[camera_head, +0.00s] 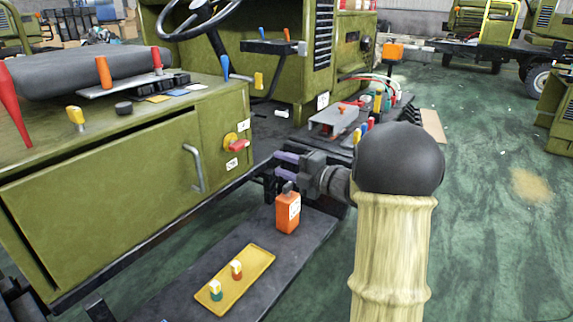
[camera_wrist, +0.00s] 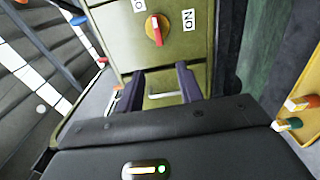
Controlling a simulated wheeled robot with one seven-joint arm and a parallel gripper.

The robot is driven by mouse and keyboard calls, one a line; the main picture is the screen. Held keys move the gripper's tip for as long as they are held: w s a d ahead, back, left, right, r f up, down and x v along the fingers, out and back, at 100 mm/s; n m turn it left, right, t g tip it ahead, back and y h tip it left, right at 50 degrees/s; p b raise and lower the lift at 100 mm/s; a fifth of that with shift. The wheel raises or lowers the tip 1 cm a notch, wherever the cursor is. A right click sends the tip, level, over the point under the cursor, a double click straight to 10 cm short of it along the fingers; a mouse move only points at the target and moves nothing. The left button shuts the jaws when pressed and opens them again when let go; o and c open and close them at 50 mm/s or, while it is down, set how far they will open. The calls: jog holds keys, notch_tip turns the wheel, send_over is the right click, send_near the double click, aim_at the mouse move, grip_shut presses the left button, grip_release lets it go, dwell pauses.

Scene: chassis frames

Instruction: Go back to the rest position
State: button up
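My gripper (camera_head: 276,163) is in front of the right end of the green cabinet (camera_head: 110,200), above a dark step. Its two purple fingers stand apart in the wrist view (camera_wrist: 160,85), with nothing held between them. A red knob on a yellow base (camera_head: 237,143) is on the cabinet front, to the left of my gripper and apart from it. The knob also shows in the wrist view (camera_wrist: 155,30), near two white labels. A grey drawer-like handle (camera_head: 195,168) is on the cabinet front, left of the knob.
An orange box (camera_head: 288,212) stands on the dark step (camera_head: 215,280) just below my gripper. A yellow tray (camera_head: 262,258) with two small coloured pieces lies there too. Levers and a grey bracket (camera_head: 333,119) lie behind the gripper. Green floor (camera_head: 480,230) at right is open.

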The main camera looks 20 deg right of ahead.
jog(key=shift+s, duration=0.1)
dwell(0.5)
jog(key=s+a+f+m+g+h, duration=0.1)
jog(key=s+f+m+g+h, duration=0.15)
jog(key=f+m+h, duration=0.45)
jog(key=s+a+f+m+g+h, duration=0.1)
jog(key=s+f+m+h, duration=0.25)
jog(key=m, duration=0.65)
jog(key=s+a+f+m+g, duration=0.4)
jog(key=s, duration=0.6)
jog(key=s+a+f+m+g, duration=0.3)
jog(key=s+f+m+g, duration=0.15)
jog(key=s, duration=0.55)
jog(key=w+p+v, duration=0.2)
jog(key=p+v, duration=0.9)
jog(key=w+r+p+v, duration=0.1)
jog(key=w+p+v, duration=0.2)
jog(key=p+v, duration=0.9)
jog(key=w+p+v, duration=0.2)
jog(key=p+v, duration=0.9)
jog(key=shift+w+r, duration=0.45)
jog(key=shift+r, duration=0.15)
jog(key=shift+a, duration=0.2)
